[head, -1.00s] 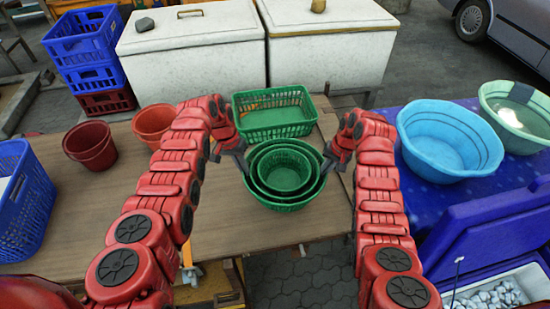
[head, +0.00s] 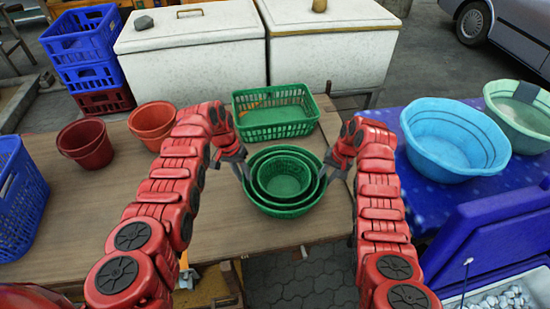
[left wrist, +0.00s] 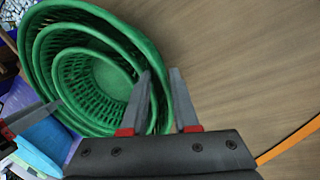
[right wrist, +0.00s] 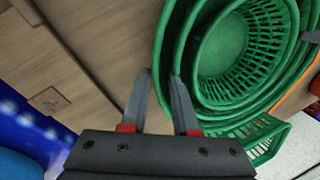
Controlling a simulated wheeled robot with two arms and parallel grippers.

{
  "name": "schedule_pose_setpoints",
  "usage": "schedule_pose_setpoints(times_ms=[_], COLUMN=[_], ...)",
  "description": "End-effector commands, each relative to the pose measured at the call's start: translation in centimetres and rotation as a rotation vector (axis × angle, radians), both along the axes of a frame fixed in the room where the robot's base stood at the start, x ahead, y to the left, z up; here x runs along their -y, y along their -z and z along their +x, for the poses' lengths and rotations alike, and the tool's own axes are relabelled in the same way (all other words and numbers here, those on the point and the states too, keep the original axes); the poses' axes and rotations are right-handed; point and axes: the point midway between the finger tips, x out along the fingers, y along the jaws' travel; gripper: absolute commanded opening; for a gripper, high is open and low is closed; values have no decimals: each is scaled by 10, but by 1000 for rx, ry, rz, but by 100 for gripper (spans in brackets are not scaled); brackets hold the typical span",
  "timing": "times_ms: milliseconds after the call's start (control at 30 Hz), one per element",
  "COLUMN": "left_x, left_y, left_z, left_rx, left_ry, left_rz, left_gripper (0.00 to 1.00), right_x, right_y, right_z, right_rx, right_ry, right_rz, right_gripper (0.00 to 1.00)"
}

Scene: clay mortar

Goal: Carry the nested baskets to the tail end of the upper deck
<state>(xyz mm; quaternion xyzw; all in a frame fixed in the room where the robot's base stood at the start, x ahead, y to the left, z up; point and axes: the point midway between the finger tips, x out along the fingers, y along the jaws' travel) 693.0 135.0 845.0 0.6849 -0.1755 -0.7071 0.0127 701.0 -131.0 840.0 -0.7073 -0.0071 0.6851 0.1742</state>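The nested green baskets (head: 285,207), a stack of round lattice baskets one inside another, stand upright on the brown table (head: 110,222). My left gripper (head: 240,166) is at their left rim. In the left wrist view its fingers (left wrist: 162,85) are apart, with the outer rim between them and a small gap showing. My right gripper (head: 337,166) is at the right rim. In the right wrist view its fingers (right wrist: 160,85) stand apart on either side of the outer rim. Neither gripper visibly clamps the rim. I cannot identify the upper deck for certain.
A rectangular green basket (head: 272,132) lies just behind the stack. Two reddish buckets (head: 86,146) (head: 152,118) and a blue basket (head: 22,210) are on the left. Blue (head: 452,165) and green (head: 518,125) basins stand on the right. White chests (head: 190,65) stand behind the table.

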Motion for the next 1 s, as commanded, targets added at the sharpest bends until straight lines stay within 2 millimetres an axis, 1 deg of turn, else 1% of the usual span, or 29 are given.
schedule_pose_setpoints(times_ms=[33,267,467,567,800,900,1000], left_x=[2,3,0,-4,-15,-19,-20], left_y=[0,-2,-13,-24,-62,-73,-77], left_z=[0,0,2,2,5,5,5], left_rx=[0,1,2,5,2,1,1], left_ry=[3,4,3,2,1,1,1], left_rz=[-3,-4,-5,-4,-2,-1,-1], left_gripper=[35,35,35,35,35,35,35], right_x=[-3,-4,-4,-4,-3,-2,-1], right_y=[0,-1,-1,-1,-1,-1,-7], right_z=[0,0,0,0,0,0,0], right_rx=[1,1,1,1,0,1,1], right_ry=[-4,-5,-5,-5,-4,-3,-3], right_rz=[3,5,5,5,4,4,4], right_gripper=[35,35,35,35,35,35,35])
